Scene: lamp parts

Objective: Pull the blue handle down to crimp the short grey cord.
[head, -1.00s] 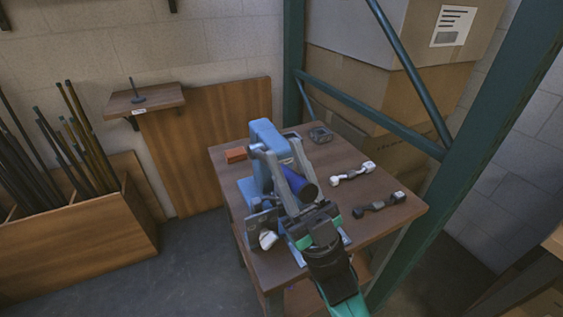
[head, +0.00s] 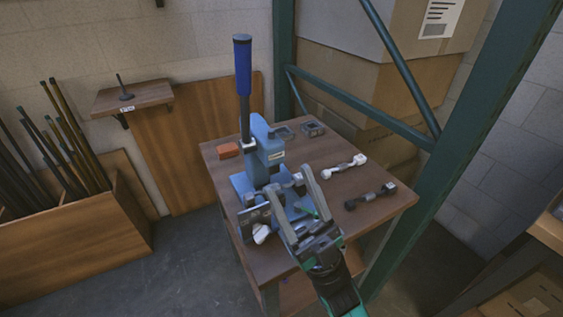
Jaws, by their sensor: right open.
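The blue handle (head: 243,68) stands upright on its dark lever above the blue press (head: 262,150) on the table. My right gripper (head: 290,180) is open and empty in front of the press, its fingers apart and pointing up and away, below and clear of the handle. A white plug end (head: 261,234) shows by a dark plate at the press's front left. A pale cord (head: 345,167) and a dark grey cord (head: 371,197) lie on the table to the right. I cannot tell whether a cord sits in the jaws of the press. My left gripper is out of view.
The wooden table (head: 330,150) also holds an orange block (head: 229,151) and a small grey square part (head: 313,128). A green rack post (head: 440,180) stands close on the right. A wall shelf (head: 132,97) is at the left.

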